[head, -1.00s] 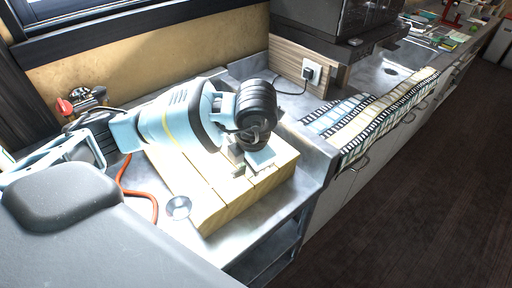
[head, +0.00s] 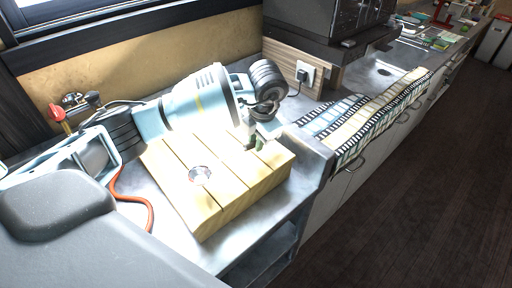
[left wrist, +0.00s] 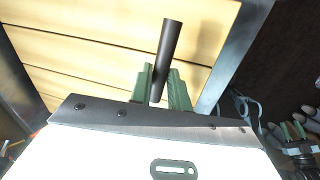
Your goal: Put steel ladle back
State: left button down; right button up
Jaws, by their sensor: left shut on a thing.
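My left gripper (head: 254,142) is over the right part of a slatted wooden block on the counter. In the left wrist view its green fingers (left wrist: 163,88) are shut on the dark, rod-like handle of the steel ladle (left wrist: 168,45), whose end sticks up past the fingertips. A round steel bowl, seemingly the ladle's (head: 200,175), shows over the middle of the block. The handle between bowl and gripper cannot be made out. My right gripper (left wrist: 293,131) appears small at the right edge of the left wrist view, away from the block; its opening is too small to judge.
The wooden block (head: 222,203) lies on the steel counter (head: 172,222). A red hose (head: 142,207) and valves (head: 62,115) are at left.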

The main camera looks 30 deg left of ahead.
pick_arm(q)
jog(key=shift+s+f, duration=0.15)
jog(key=shift+f, duration=1.25)
jog(key=shift+f, duration=0.15)
jog(key=c, duration=1.3)
grip_release()
jog(key=shift+f, duration=0.25)
jog(key=r, duration=0.2)
jog(key=d+r, duration=0.1)
jog(key=r, duration=0.2)
jog(key=d+r, duration=0.1)
jog(key=r, duration=0.2)
jog(key=shift+s, duration=0.1)
